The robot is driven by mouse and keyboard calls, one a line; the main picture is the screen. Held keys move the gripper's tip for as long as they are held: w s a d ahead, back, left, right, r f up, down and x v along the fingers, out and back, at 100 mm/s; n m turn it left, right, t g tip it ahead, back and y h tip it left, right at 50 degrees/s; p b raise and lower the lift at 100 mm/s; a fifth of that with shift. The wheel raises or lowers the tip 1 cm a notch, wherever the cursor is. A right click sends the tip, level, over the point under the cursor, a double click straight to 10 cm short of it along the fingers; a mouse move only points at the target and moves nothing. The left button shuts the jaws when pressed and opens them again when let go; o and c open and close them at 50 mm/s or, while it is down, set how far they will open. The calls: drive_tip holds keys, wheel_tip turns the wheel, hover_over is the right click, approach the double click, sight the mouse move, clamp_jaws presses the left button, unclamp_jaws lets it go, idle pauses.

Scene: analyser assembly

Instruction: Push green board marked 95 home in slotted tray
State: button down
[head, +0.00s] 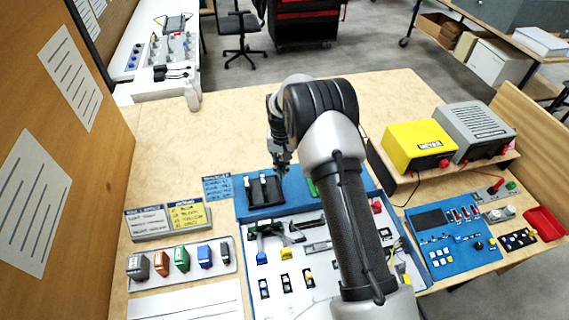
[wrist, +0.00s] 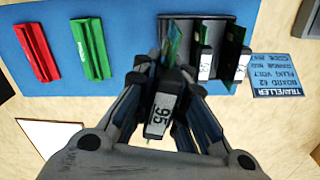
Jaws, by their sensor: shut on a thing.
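The board marked 95 (wrist: 160,113) has a dark grip with a white label, and its green part (wrist: 172,48) reaches toward the black slotted tray (wrist: 222,30). My gripper (wrist: 166,85) is shut on this board at its labelled end. The green part overlaps the tray's left end in the wrist view; how deep it sits in a slot cannot be told. Two other green boards with white labels (wrist: 205,64) (wrist: 242,65) stand in the tray to the right. In the head view my gripper (head: 281,163) is just above the tray (head: 266,195), and the held board is hard to make out.
A green block (wrist: 90,48) and a red block (wrist: 38,52) lie on the blue mat (wrist: 130,22) left of the tray in the wrist view. A blue text card (wrist: 290,75) lies right of the tray. A white panel with parts (head: 300,262) lies nearer me.

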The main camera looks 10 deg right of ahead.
wheel_tip(320, 180, down, 6)
drive_tip(key=w+n+b, duration=0.1)
drive_tip(key=w+n, duration=0.1)
drive_tip(key=shift+a+f+n+b, duration=0.15)
drive_tip(key=shift+a+n+b, duration=0.15)
drive_tip(key=shift+a+n, duration=0.1)
drive_tip(key=shift+f, duration=0.2)
idle(0.6)
